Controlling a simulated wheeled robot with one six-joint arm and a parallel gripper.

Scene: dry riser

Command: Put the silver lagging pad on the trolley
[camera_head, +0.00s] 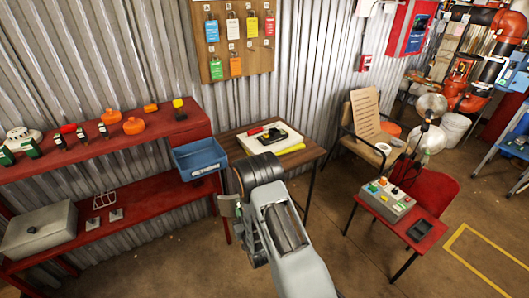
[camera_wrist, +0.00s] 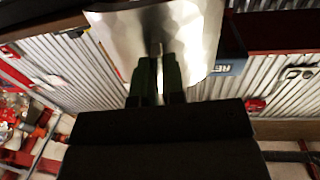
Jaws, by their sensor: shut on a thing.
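The silver lagging pad (camera_wrist: 195,35) is a shiny, crumpled silver sheet in the wrist view. My gripper (camera_wrist: 159,78) is shut on its near edge, between two dark green fingers. In the head view my gripper (camera_head: 236,222) is in front of the small wooden table, mostly hidden by my own arm. A small pale piece of the pad (camera_head: 228,204) shows to its left. A red two-level stand (camera_head: 150,143) is at the left. I cannot tell whether that stand is the trolley.
A blue bin (camera_head: 199,158) sits at the right end of the red stand. The wooden table (camera_head: 312,150) holds a white board with tools. A grey case (camera_head: 38,232) is on the lower red shelf.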

